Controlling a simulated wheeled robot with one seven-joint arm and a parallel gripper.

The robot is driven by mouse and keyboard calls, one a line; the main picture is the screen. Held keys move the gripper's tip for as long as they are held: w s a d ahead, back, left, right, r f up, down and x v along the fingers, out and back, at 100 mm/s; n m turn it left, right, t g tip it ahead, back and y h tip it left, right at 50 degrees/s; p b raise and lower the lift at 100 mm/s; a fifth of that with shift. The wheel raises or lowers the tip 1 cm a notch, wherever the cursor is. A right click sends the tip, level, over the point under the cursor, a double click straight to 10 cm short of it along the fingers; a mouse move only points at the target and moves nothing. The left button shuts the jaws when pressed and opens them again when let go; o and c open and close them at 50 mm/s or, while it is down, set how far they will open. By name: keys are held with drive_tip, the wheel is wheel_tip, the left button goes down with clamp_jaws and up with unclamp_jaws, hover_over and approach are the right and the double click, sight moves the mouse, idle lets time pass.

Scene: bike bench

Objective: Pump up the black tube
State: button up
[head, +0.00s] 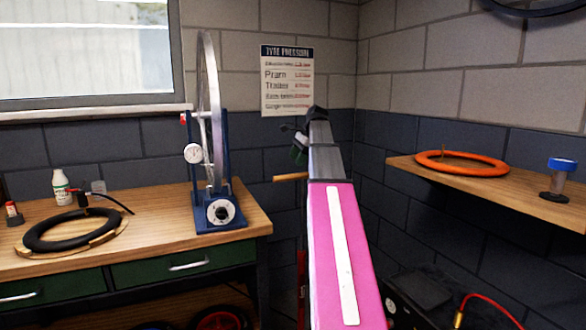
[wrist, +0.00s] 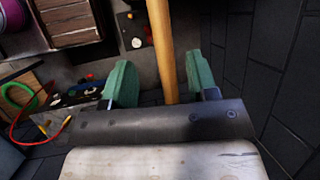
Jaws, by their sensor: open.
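The black tube (head: 72,228) lies flat on a round wooden board on the bench at the left of the head view. A small dark fitting (head: 82,198) with a thin black hose stands at its far rim; I cannot tell whether it is fixed to the valve. A wooden handle (head: 290,177) shows below my gripper (head: 299,150), above a red upright (head: 301,275) partly hidden by my arm. In the wrist view, my gripper (wrist: 160,84) is open. The wooden handle (wrist: 163,45) lies between its green fingers, apparently touching neither.
A blue truing stand (head: 221,208) with a wheel is on the bench (head: 150,240). An orange ring (head: 461,163) and a blue-capped jar (head: 560,178) are on the right shelf (head: 500,188). A red hose (head: 490,300) and dark box (head: 425,295) are low at right.

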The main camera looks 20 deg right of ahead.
drive_tip(key=shift+v, duration=1.65)
drive_tip(key=shift+s+a+n, duration=0.1)
drive_tip(key=shift+a+n, duration=0.1)
drive_tip(key=shift+n, duration=0.1)
clamp_jaws()
drive_tip(key=n+t+h, duration=0.2)
drive_tip(key=n+h, duration=0.2)
drive_tip(key=n, duration=1.3)
approach(288, 176)
drive_tip(key=x, duration=0.3)
drive_tip(key=w+x, duration=0.1)
drive_tip(key=x, duration=0.3)
drive_tip(key=shift+r, duration=0.15)
